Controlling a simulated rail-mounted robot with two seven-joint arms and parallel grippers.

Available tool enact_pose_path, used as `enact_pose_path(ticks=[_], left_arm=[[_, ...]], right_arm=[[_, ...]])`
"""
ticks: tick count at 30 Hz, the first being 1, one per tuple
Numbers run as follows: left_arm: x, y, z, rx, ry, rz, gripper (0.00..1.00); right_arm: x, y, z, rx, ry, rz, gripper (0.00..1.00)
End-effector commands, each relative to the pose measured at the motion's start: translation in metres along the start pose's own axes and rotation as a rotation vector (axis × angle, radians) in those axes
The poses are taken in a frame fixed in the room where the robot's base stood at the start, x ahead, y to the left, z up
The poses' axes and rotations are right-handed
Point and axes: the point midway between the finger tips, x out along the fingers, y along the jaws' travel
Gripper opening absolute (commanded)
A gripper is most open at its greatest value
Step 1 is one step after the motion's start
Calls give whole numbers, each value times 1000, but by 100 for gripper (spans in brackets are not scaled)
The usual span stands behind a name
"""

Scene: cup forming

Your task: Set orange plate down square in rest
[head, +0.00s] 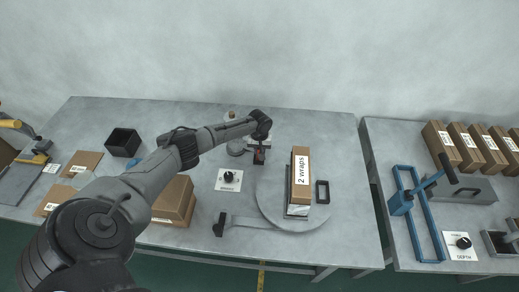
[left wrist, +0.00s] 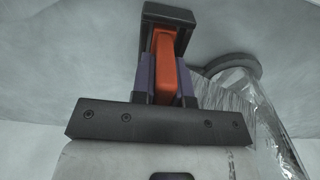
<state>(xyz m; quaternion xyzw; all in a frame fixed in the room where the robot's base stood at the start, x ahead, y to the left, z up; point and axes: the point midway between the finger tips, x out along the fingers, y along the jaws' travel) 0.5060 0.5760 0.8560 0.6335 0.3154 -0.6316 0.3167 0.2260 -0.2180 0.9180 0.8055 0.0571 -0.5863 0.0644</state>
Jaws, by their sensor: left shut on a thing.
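My left gripper (head: 259,156) is at the middle of the main table, behind the turntable, small in the head view. In the left wrist view its two fingers (left wrist: 165,82) are shut on the orange plate (left wrist: 166,62). The plate stands narrow and long between the fingers. A black bracket (left wrist: 167,14) surrounds the plate's far end; I cannot tell whether it is the rest or whether they touch. My right gripper is not in view.
A turntable (head: 266,205) carries a tall box labelled "2 wraps" (head: 300,170). A dial panel (head: 229,180) and brown cartons (head: 175,199) lie to the left. Shiny clear film (left wrist: 262,125) and a round grey disc (left wrist: 233,66) are right of the gripper in the left wrist view.

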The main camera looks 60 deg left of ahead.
Motion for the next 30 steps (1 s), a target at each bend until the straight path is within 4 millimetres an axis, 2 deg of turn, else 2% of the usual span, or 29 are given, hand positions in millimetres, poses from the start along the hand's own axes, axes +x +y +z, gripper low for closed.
enact_pose_path(ticks=[7, 8, 16, 25, 30], left_arm=[[5, -2, 2, 1, -1, -5, 0], [5, -2, 2, 1, -1, -6, 18], [4, -1, 1, 1, -1, -4, 43], [0, -1, 1, 1, -1, -3, 44], [-21, 0, 1, 2, 1, -2, 44]], right_arm=[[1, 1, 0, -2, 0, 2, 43], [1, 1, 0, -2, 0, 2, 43], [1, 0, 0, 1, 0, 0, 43], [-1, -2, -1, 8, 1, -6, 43], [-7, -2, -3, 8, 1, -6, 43]])
